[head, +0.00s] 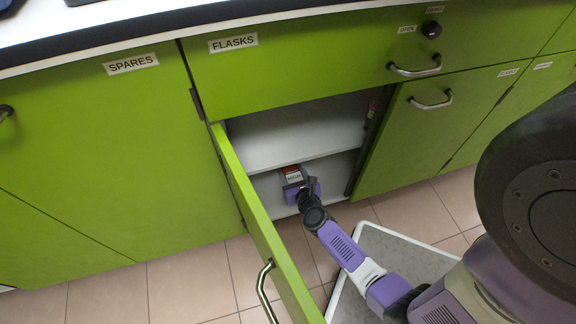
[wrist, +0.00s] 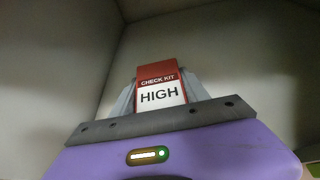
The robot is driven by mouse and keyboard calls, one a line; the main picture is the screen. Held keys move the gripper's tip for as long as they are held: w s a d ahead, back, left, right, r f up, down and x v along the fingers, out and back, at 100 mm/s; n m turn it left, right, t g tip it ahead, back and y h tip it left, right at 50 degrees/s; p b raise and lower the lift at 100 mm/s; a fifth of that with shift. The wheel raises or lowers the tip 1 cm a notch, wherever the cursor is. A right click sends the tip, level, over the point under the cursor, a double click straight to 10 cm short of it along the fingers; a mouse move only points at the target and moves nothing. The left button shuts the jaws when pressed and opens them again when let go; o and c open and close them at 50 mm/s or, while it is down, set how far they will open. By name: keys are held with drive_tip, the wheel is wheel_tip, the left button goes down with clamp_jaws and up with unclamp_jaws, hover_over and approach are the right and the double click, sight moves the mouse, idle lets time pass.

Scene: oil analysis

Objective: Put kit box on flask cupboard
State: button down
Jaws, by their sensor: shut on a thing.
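The kit box (head: 291,173) is red and white. In the wrist view the kit box (wrist: 161,94) shows a label reading "CHECK KIT HIGH". My gripper (head: 293,182) is shut on it, with a grey finger on each side. Gripper and box are inside the open flask cupboard (head: 297,134), under the drawer labelled FLASKS, in the lower space below the middle shelf. The box is at or just above the cupboard floor; I cannot tell whether it touches. Its lower part is hidden by my gripper.
The cupboard door (head: 262,230) stands open on the left, close beside my arm. The middle shelf (head: 290,150) is above my gripper and looks empty. A closed green door (head: 415,135) is to the right. The SPARES cupboard (head: 100,150) is shut. Floor tiles lie in front.

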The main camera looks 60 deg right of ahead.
drive_tip(key=shift+w+d, duration=0.4)
drive_tip(key=shift+w+d+r, duration=0.1)
drive_tip(key=shift+w+d, duration=0.85)
drive_tip(key=shift+d, duration=0.1)
drive_tip(key=shift+w+f+b, duration=0.1)
drive_tip(key=shift+f+b, duration=0.5)
drive_tip(key=shift+f, duration=0.35)
drive_tip(key=shift+r, duration=0.15)
drive_tip(key=c, duration=0.6)
unclamp_jaws()
drive_tip(key=shift+f, duration=0.2)
